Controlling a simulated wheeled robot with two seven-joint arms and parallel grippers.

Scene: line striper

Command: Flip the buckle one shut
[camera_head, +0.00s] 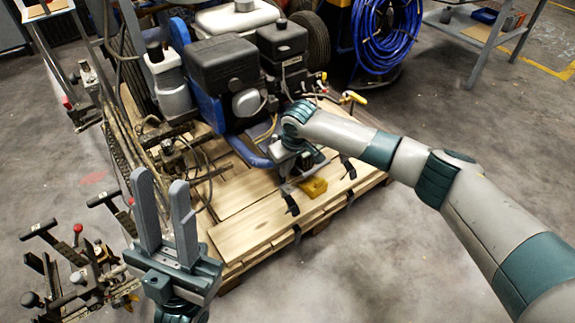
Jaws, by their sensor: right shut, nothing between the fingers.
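Several black buckles or strap ends sit along the near edge of the wooden pallet (245,232). One black buckle (291,204) is left of a yellow block, and another (348,167) is to its right. I cannot tell which is buckle one, nor whether either is flipped shut. My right gripper (286,187) points down at the pallet beside the yellow block, between these two buckles, partly hidden by its own wrist. It is shut with nothing held. My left gripper (161,180) is open and empty, fingers up, in front of the pallet's left side.
The line striper (222,65), with its black and blue engine, stands on the pallet behind my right gripper. A yellow block (313,187) lies close by that gripper. Levers and clamps (75,265) crowd the lower left. The floor in front of the pallet is clear.

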